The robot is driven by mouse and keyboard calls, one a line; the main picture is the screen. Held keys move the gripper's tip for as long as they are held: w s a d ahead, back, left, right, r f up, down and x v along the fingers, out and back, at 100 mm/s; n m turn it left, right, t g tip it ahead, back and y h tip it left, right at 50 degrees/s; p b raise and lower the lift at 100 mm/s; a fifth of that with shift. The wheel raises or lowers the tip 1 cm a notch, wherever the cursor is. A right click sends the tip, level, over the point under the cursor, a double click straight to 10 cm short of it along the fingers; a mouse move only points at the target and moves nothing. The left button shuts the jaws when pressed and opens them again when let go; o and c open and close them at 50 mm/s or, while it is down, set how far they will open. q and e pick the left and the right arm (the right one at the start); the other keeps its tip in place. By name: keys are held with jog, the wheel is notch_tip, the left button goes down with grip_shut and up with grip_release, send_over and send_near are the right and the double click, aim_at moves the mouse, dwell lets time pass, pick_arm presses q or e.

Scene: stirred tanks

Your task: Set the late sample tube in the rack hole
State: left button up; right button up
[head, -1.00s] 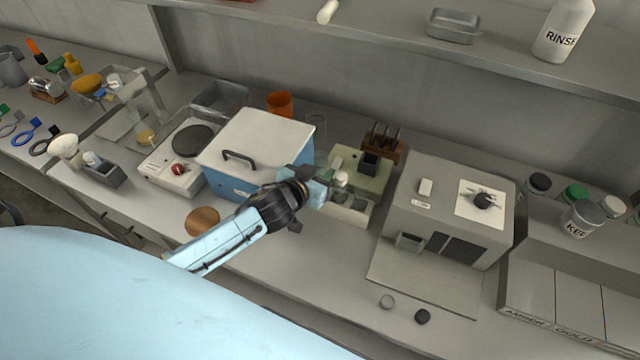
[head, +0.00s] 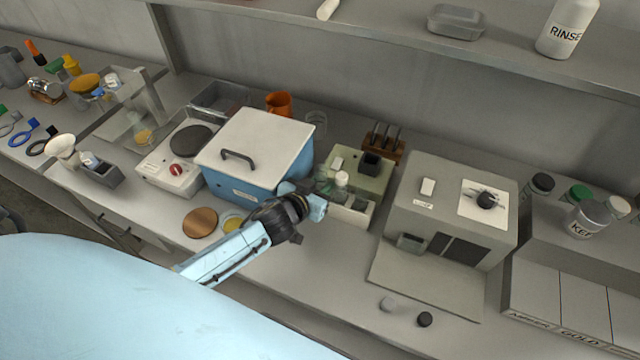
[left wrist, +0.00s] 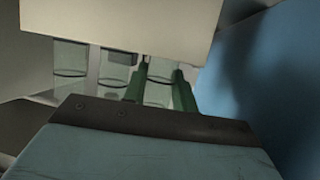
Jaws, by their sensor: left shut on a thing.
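My left gripper (head: 324,186) reaches in from the left, in front of the blue box, to the left end of a pale compartmented holder. In the left wrist view its green fingers (left wrist: 160,84) are shut on a clear tube (left wrist: 158,95). Two similar clear glass tubes (left wrist: 70,58) (left wrist: 113,68) show beside it, apart from the fingers. A pale block (left wrist: 120,22) hides the upper part of that view. In the head view the held tube is too small to make out, and I cannot tell which opening is the rack hole. My right gripper is not in view.
The pale holder (head: 350,214) adjoins a green-grey unit (head: 384,184) with a white cylinder (head: 341,179). The blue lidded box (head: 236,190) stands left, a grey machine (head: 408,190) right. The bench before the holder is clear.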

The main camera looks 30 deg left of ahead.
pick_arm(q)
jog(key=o, duration=0.7)
jog(key=shift+r+p, duration=0.5)
jog(key=shift+r, duration=0.1)
jog(key=v, duration=1.2)
